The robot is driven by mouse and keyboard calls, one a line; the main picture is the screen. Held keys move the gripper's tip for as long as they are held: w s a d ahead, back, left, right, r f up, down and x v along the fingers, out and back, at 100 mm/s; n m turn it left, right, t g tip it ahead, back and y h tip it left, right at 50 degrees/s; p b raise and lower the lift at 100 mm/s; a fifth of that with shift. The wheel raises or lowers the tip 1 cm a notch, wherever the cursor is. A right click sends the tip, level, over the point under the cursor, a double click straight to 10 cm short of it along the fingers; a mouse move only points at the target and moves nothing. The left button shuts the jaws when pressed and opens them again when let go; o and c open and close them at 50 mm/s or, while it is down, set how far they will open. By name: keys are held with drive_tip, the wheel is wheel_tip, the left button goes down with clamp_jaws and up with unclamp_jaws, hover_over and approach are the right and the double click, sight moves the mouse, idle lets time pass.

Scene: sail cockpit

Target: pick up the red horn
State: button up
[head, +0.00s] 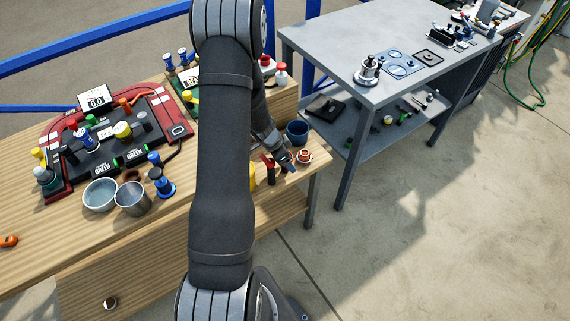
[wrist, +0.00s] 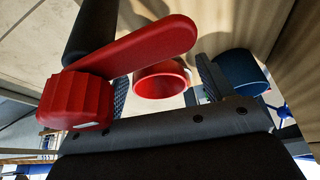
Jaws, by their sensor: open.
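The red horn (head: 304,157) appears to be the small red round piece with a pale ring near the right end of the wooden bench. In the wrist view the red horn (wrist: 160,84) shows a round, hollow red mouth. My gripper (head: 287,160) is open, low over the bench and close beside the horn on its left. In the wrist view my gripper (wrist: 164,82) has its textured fingers on either side of the horn in the picture. I cannot tell whether they touch it. The horn's lower part is hidden.
A red handle with a black grip (head: 268,168) stands close left of my gripper; its red arm (wrist: 150,45) looms near in the wrist view. A dark blue cup (head: 297,133) is just behind the horn, also in the wrist view (wrist: 240,73). The bench's right edge is close.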

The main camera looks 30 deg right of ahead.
drive_tip(key=shift+f, duration=0.1)
drive_tip(key=c, duration=1.1)
